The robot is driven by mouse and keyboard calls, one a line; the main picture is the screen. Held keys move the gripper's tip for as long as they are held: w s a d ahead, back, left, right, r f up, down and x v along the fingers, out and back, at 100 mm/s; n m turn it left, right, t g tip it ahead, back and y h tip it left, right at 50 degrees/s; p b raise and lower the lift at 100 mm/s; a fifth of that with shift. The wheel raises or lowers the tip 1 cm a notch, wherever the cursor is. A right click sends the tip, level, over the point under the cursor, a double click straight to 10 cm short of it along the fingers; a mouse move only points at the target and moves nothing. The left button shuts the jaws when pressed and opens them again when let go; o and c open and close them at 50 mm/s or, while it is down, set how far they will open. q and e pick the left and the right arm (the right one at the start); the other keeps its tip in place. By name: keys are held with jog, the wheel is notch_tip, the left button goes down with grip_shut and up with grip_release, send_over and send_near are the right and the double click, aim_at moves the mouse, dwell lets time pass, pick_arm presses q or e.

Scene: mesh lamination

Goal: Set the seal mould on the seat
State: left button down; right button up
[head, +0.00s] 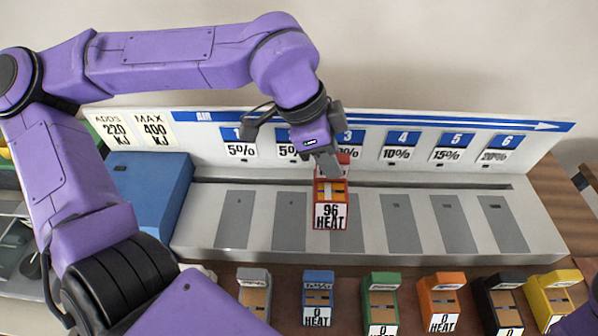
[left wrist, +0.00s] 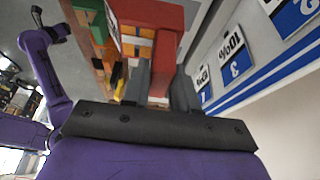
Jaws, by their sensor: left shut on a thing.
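My left gripper (head: 325,160) is shut on a red mould (head: 343,215) with a white front label reading "96 HEAT" and yellow-orange parts inside. The red mould also shows between the fingers in the left wrist view (left wrist: 160,20). Grey seats such as the second seat (head: 289,222) and third seat (head: 371,235) lie in a row under numbered signs. Any name on the red mould is too small to read. A purple arm at left in the left wrist view ends in a dark, small tip.
Blue (head: 318,299), green (head: 380,303), orange (head: 441,303), black (head: 499,303), yellow (head: 553,298) and grey (head: 254,292) moulds stand in a front row. A blue box (head: 150,190) is left of the bench. The AIR sign board (head: 400,128) rises behind the seats.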

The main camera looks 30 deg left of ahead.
pick_arm(q)
jog(key=a+f+b, duration=0.6)
jog(key=a+f, duration=0.3)
jog(key=f, duration=0.1)
jog(key=shift+w+f, duration=0.15)
jog(key=shift+f, duration=0.2)
jog(key=c, duration=0.9)
grip_release()
jog(key=shift+w+d, duration=0.1)
jog(key=b+v, duration=0.1)
jog(key=v, duration=1.1)
jog(key=shift+r, duration=0.1)
pick_arm(e)
notch_tip(320, 180, down, 7)
jog(key=s, duration=0.1)
